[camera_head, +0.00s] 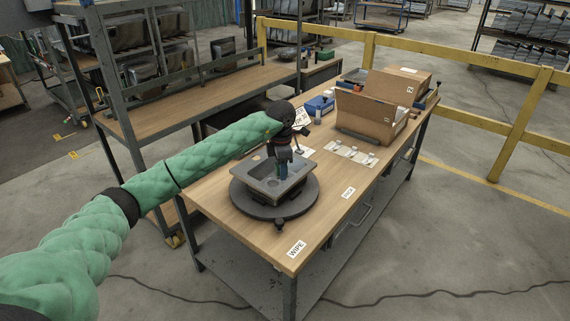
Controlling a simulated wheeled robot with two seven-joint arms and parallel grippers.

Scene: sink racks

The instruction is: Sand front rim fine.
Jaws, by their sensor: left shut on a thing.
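A grey sink (258,186) sits on a dark round turntable (243,205) near the front of the wooden workbench. My left arm, in a green quilted sleeve, reaches in from the left. My left gripper (282,165) points down over the sink's far right part and is shut on a small blue-and-dark tool, perhaps a sanding block (282,172). The tool is at or just above the sink; contact is too small to tell. The sink's front rim is in view and uncovered. My right gripper is not in view.
A pale strip with small items (350,153) lies behind the turntable. An open cardboard box (369,112) and a blue bin (320,104) stand at the back. Labels reading WIPE (297,249) and another (348,192) mark bare bench. A yellow rail (470,70) runs behind.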

